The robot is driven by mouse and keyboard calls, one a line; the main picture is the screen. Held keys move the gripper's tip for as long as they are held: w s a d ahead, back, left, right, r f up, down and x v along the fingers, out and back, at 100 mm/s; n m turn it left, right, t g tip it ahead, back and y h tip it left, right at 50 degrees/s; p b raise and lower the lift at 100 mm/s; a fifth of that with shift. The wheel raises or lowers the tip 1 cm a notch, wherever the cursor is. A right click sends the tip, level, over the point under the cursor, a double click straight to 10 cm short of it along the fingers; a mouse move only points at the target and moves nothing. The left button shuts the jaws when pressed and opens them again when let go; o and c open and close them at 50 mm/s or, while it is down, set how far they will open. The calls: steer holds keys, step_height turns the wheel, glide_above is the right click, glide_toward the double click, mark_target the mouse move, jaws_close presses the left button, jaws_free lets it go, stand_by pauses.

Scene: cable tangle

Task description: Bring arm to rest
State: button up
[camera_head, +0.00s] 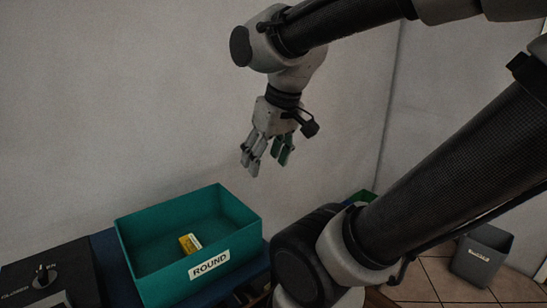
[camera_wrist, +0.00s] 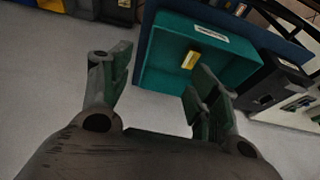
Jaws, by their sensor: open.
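My gripper (camera_head: 265,160) hangs in the air with its fingers pointing down, to the upper right of a teal bin. It is open, and nothing shows between its fingers. In the wrist view my gripper (camera_wrist: 156,95) has its two fingers spread wide. My arm is raised and bent, reaching in from the upper right in the head view.
The teal bin (camera_head: 168,222) labelled ROUND holds a small yellow item (camera_head: 190,243); the bin also shows in the wrist view (camera_wrist: 160,60). A dark box with a knob (camera_head: 43,275) stands left. A grey bin (camera_head: 482,256) stands on the tiled floor.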

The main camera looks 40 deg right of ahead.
steer(key=shift+s+d+r, duration=0.1)
steer(key=shift+s+d, duration=0.1)
steer(key=shift+s, duration=0.3)
steer(key=shift+s+d+r, duration=0.1)
steer(key=shift+s+d, duration=0.05)
steer(key=shift+s, duration=0.35)
